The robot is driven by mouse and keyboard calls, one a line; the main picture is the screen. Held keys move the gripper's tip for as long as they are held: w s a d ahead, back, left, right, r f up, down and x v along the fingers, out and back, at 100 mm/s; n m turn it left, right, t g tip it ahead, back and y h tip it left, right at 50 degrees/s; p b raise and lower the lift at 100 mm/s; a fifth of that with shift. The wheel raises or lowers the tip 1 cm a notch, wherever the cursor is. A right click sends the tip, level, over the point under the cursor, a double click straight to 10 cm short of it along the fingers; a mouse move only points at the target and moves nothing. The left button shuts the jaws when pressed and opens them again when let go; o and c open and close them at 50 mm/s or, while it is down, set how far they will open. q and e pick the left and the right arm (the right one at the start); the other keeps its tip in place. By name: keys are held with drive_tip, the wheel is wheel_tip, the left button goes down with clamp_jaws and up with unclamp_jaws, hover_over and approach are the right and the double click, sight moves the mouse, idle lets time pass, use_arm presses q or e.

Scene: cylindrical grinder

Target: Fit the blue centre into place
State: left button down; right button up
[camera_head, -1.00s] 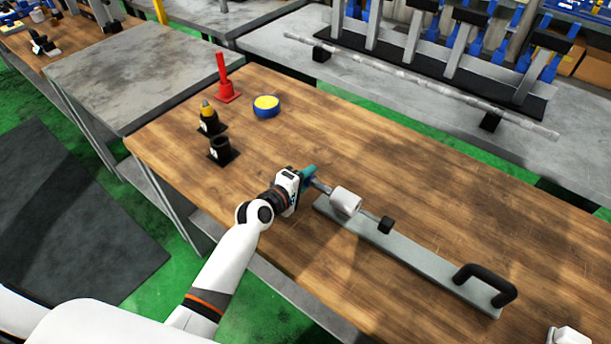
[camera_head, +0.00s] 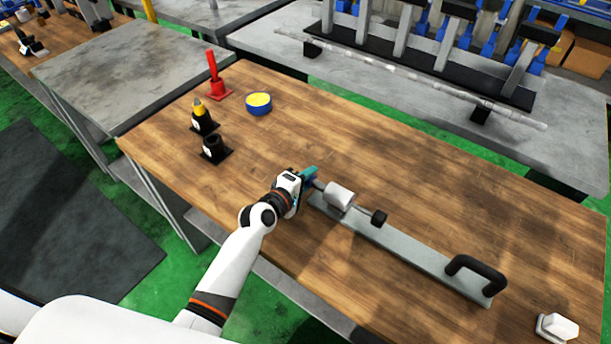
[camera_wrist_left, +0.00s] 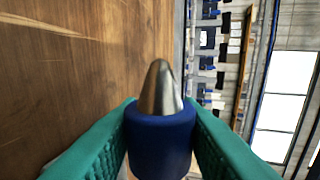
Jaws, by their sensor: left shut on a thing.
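The blue centre (camera_wrist_left: 160,135) has a dark blue collar and a pointed metal tip. In the left wrist view it is between the teal fingers of my left gripper (camera_wrist_left: 160,120), which is shut on it, with the tip pointing away from the wrist. In the head view my left gripper (camera_head: 310,177) is at the left end of a grey bar (camera_head: 410,250), close to the near end of a shaft carrying a white cylinder (camera_head: 340,195) and a black end piece (camera_head: 379,218). The blue centre is hidden there, and I cannot tell whether it touches the shaft. My right gripper is out of view.
The bar has a black handle (camera_head: 477,268) at its right end. A black holder (camera_head: 216,149), a yellow-tipped piece (camera_head: 199,106), a red cone piece (camera_head: 213,68) and a blue-yellow disc (camera_head: 258,104) stand at the back left. A white block (camera_head: 557,327) is at lower right.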

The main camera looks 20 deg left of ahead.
sight(320, 189)
use_arm(q)
drive_tip(key=shift+s+d+p, duration=0.25)
drive_tip(key=shift+d+p, duration=0.05)
drive_tip(key=shift+d, duration=0.4)
drive_tip(key=shift+s+d+p, duration=0.2)
drive_tip(key=shift+d+p, duration=0.1)
drive_tip(key=shift+d, duration=0.4)
drive_tip(key=shift+s+d+p, duration=0.25)
drive_tip(key=shift+d+p, duration=0.05)
drive_tip(key=shift+d, duration=0.4)
drive_tip(key=c, duration=0.9)
unclamp_jaws()
drive_tip(key=shift+c, duration=0.2)
drive_tip(key=shift+s, duration=0.1)
